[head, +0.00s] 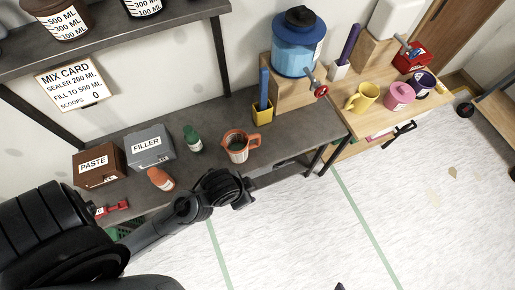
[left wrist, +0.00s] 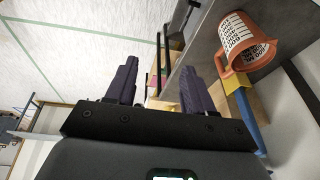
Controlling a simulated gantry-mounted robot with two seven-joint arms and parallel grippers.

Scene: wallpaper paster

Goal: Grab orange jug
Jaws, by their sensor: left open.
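The orange jug (head: 238,146) stands upright on the grey workbench near its front edge, right of a green bottle. It has an orange rim and handle and a paler body. In the left wrist view the jug (left wrist: 242,42) is at upper right, with printed markings on its side and its orange handle showing. My left gripper (left wrist: 158,78) is open, its two dark fingers apart with nothing between them. The jug lies outside the fingers, to their right in that view. My right gripper is not seen.
A paste box (head: 98,168), filler box (head: 150,146), green bottle (head: 193,139) and orange bottle (head: 160,179) stand left of the jug. A yellow holder (head: 262,113) stands behind it. A blue dispenser (head: 298,48) is on a wooden block. A yellow mug (head: 363,97) is further right.

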